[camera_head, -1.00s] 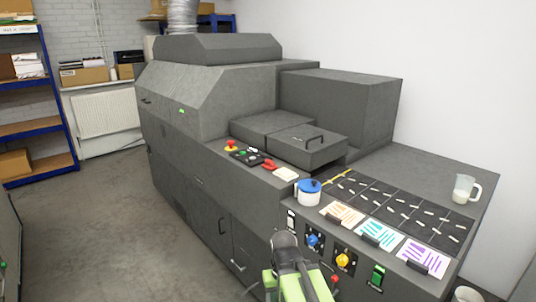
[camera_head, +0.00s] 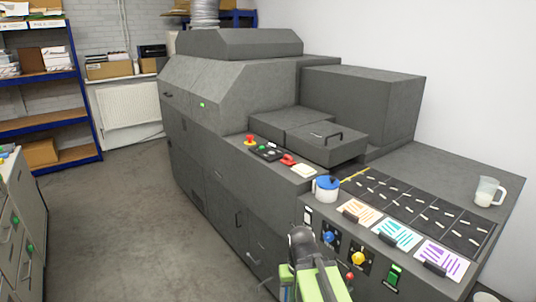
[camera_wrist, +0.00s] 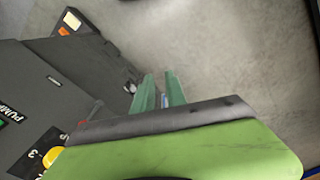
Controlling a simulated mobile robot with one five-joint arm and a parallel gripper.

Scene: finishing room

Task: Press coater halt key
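The dark grey coater (camera_head: 235,95) fills the middle of the head view. On its ledge are a red mushroom button on a yellow base (camera_head: 250,140), a black key panel (camera_head: 266,152) with small coloured keys, and a red handle-like part (camera_head: 289,159). Key labels are too small to read, so I cannot tell which one is the halt key. My lime-green gripper body (camera_head: 308,283) is low in front of the machine, well short of the ledge. In the wrist view, my gripper (camera_wrist: 160,90) has two green fingers apart, with nothing held, over the floor.
The front panel has a blue knob (camera_head: 328,237), a yellow knob (camera_head: 358,258), a red button (camera_head: 349,276) and a green switch (camera_head: 394,274). A blue-lidded pot (camera_head: 327,187) stands on the ledge corner. A drawer cabinet (camera_head: 27,225) stands left; the floor (camera_head: 130,220) between is clear.

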